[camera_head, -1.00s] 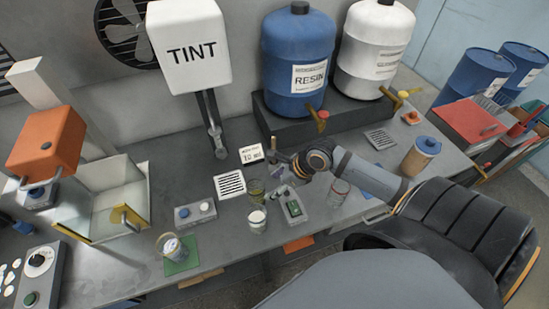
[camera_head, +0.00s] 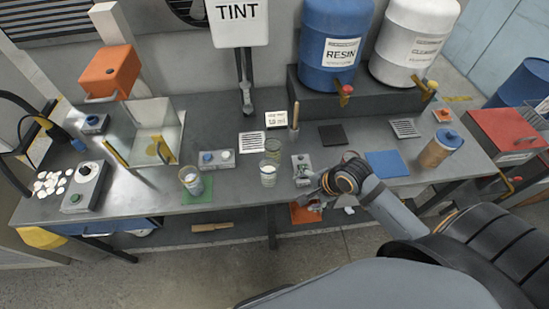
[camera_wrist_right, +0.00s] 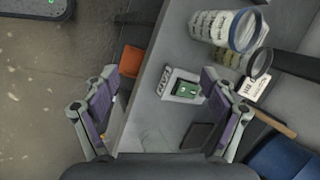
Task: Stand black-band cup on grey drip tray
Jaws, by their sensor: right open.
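Two clear cups stand near the middle of the bench: a front cup (camera_head: 268,175) with pale contents and a greenish cup (camera_head: 273,149) behind it. Both also show at the top right of the right wrist view, the front cup (camera_wrist_right: 222,27) and the cup behind (camera_wrist_right: 241,62). A third cup (camera_head: 191,180) stands on a green mat. My right gripper (camera_head: 316,190) is open and empty near the bench's front edge, right of the cups.
A small device with a green face (camera_wrist_right: 185,90) lies by my right gripper. A wooden handle (camera_head: 295,116) stands upright behind it. A black square (camera_head: 332,135), a blue mat (camera_head: 388,164) and a blue-lidded jar (camera_head: 439,148) are to the right. A white slotted tray (camera_head: 252,141) lies under the tint dispenser.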

